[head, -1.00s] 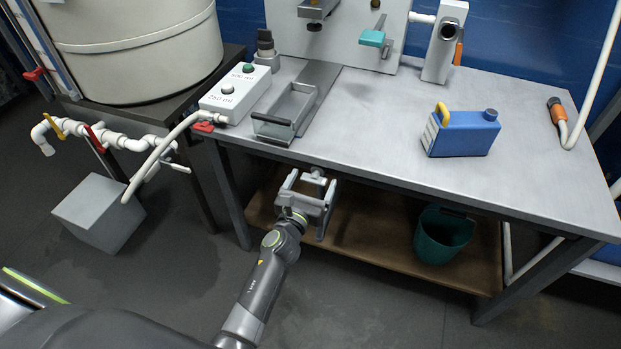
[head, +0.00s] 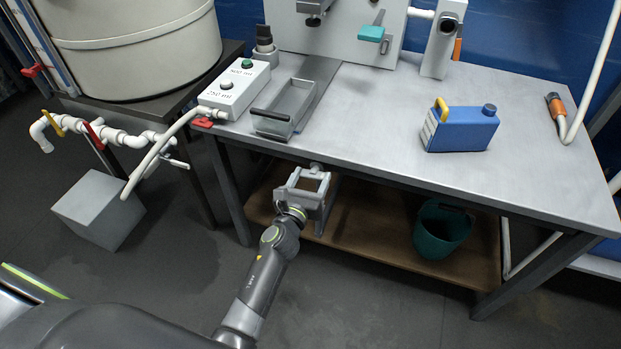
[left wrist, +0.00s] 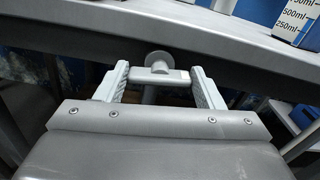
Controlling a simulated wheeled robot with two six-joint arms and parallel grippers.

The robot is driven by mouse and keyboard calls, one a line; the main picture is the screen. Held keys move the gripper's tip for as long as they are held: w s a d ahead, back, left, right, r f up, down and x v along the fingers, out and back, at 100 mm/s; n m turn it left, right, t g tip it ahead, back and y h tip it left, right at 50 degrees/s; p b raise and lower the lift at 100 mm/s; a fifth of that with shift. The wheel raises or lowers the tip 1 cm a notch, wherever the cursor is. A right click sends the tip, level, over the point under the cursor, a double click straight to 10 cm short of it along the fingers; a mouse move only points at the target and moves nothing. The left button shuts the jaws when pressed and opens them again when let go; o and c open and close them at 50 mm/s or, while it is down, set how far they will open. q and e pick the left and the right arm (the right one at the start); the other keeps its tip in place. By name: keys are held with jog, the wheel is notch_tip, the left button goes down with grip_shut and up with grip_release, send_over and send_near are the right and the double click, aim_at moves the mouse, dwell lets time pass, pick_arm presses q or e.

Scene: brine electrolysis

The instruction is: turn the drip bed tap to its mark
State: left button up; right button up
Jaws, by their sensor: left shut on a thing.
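The drip bed tap (head: 317,166) sits under the front edge of the bench; in the head view only a small pale part shows past my gripper. In the left wrist view the tap (left wrist: 158,61) has a round grey disc on a stem with a pale crossbar. My left gripper (head: 308,183) is in front of it, below the bench edge. In the left wrist view, its two ridged fingers (left wrist: 160,78) are shut on the ends of the crossbar, which lies nearly level between them. I cannot make out the tap's mark. My right gripper is not in view.
The bench top (head: 370,120) is just above my gripper. It bears a grey tray (head: 290,104), a white button box (head: 236,90) and a blue jug (head: 462,130). A green bucket (head: 440,232) stands on the lower shelf. White pipes with valves (head: 95,130) are at the left.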

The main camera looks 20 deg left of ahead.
pick_arm(q)
jog(key=n, duration=0.9)
jog(key=shift+a+f+n, duration=0.1)
jog(key=shift+a+n, duration=0.05)
jog(key=shift+n, duration=0.25)
jog(key=n, duration=0.3)
jog(key=shift+n, duration=0.3)
jog(key=n, duration=0.5)
jog(key=shift+f+n, duration=0.1)
jog(key=shift+n, duration=0.2)
jog(key=shift+f+n+p, duration=0.2)
jog(key=shift+n+p, duration=2.05)
jog(key=shift+n, duration=5.45)
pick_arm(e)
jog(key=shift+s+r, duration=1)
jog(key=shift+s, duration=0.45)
